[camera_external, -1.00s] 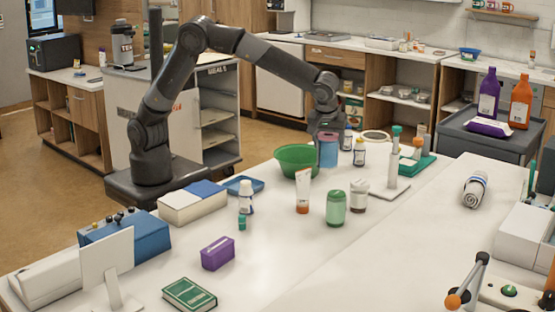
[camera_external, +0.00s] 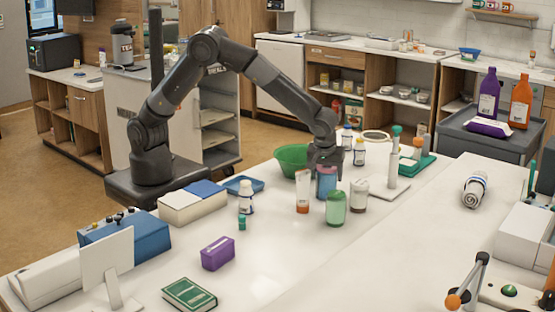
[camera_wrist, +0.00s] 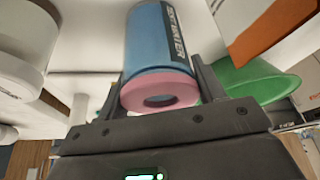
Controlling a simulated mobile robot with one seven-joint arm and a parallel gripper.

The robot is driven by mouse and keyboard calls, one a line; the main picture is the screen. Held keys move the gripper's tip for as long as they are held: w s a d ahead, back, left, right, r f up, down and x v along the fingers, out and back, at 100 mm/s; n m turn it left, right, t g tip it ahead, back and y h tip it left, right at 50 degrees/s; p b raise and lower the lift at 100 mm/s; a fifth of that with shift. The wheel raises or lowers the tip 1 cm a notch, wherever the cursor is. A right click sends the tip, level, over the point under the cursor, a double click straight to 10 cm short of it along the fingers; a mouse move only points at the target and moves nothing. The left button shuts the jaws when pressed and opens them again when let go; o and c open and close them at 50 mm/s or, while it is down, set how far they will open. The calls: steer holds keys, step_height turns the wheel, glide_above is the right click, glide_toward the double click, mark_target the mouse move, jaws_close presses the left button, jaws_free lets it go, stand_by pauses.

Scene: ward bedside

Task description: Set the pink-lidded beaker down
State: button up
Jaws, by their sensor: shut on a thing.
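The pink-lidded beaker (camera_external: 326,182) is blue with a pink ring-shaped lid. The beaker is upright in the external view, between the green bowl and the green jar. Whether its base touches the table is hidden behind the orange-capped tube and the green jar.
The green bowl (camera_external: 291,158) is just left of the beaker. Small bottles (camera_external: 359,152) stand behind. The table's front middle is clear.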

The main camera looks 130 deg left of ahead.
steer(key=o, duration=1.2)
steer(key=shift+f, duration=0.1)
steer(key=v, duration=1.2)
steer(key=s+d+r+m+t+h, duration=0.1)
steer(key=s+d+r+m+t, duration=0.1)
steer(key=s+d+r+m, duration=0.4)
steer(key=s+d+r+m+t+h, duration=0.1)
steer(key=s+d+r+m+t, duration=0.1)
steer(key=s+d+m, duration=0.6)
steer(key=s+d+r+m+t+h, duration=0.2)
steer(key=s+d+m, duration=0.6)
steer(key=s, duration=1)
steer(key=d+t, duration=0.1)
steer(key=d, duration=0.1)
steer(key=shift+s+d+r, duration=0.15)
steer(key=shift+d+r, duration=0.15)
steer(key=shift+d, duration=0.05)
